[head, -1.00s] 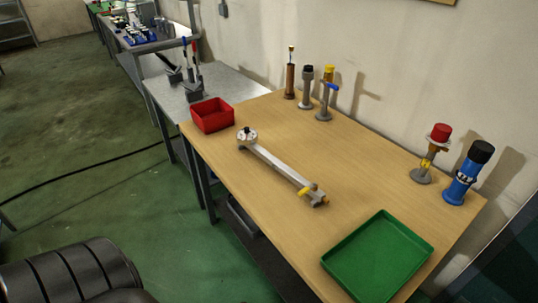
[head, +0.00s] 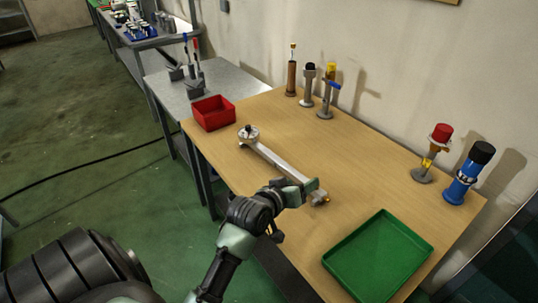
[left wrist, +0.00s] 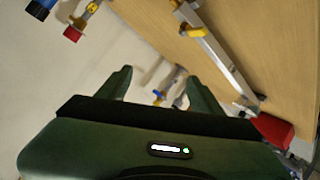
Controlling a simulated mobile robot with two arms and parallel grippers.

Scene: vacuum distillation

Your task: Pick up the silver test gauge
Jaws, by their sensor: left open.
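A long silver bar assembly (head: 277,161) lies on the wooden table. A round silver piece with a dark centre (head: 249,133), which looks like the test gauge, is at its far-left end. The bar also shows in the left wrist view (left wrist: 220,55), with a yellow lever (left wrist: 191,31) on it. My left gripper (head: 304,190) is over the bar's near end in the head view and partly covers it; I cannot tell its height above it. In the left wrist view its fingers (left wrist: 158,75) are apart with nothing between them. My right gripper is not in view.
A green tray (head: 337,261) is at the table's near right and a red bin (head: 213,113) at its far left. Several upright fittings stand along the wall side, including a blue one with a black top (head: 466,176). The table's middle is mostly clear.

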